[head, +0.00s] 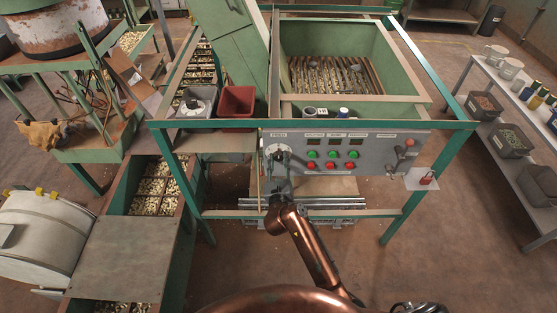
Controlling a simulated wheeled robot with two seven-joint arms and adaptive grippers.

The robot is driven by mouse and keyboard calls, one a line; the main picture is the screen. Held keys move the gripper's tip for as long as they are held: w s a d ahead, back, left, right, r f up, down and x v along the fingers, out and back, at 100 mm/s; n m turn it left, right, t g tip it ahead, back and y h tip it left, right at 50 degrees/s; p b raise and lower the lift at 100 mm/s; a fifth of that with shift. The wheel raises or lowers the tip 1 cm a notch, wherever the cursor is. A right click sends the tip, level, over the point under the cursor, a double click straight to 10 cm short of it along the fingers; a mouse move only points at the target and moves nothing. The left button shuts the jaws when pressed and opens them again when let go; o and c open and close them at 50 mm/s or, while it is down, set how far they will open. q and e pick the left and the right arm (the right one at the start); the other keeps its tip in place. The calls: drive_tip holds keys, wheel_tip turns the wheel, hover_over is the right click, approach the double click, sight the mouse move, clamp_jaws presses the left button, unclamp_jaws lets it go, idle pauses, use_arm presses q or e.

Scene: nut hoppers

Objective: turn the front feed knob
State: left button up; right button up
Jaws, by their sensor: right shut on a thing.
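The front feed knob sits on a round white dial (271,148) under a "FEED" label, at the left end of the grey control panel (385,150) on the green hopper machine. My right gripper (280,158) reaches up to the dial from below, at the end of my copper arm. It is shut on the feed knob, and its dark fingers hide most of the knob. How far the knob is turned cannot be told.
Green and red buttons (331,165) lie just right of the dial. A red-handled part on a small white plate (421,181) sticks out at the panel's right end. Steel bars (340,203) run below the panel. A red bin (237,101) stands above left.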

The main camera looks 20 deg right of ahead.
drive_tip(key=shift+r+n+p, duration=0.15)
drive_tip(key=shift+n+p, duration=0.15)
drive_tip(key=shift+p, duration=0.35)
drive_tip(key=n+p, duration=0.8)
drive_tip(key=p, duration=0.4)
drive_tip(key=shift+a, duration=0.1)
drive_tip(key=shift+f+n+p, duration=0.2)
drive_tip(key=shift+n+p, duration=1.3)
drive_tip(key=shift+n, duration=0.1)
drive_tip(key=shift+f, duration=0.1)
drive_tip(key=o, duration=1.1)
drive_tip(key=shift+o, duration=0.3)
drive_tip(key=shift+r, duration=0.2)
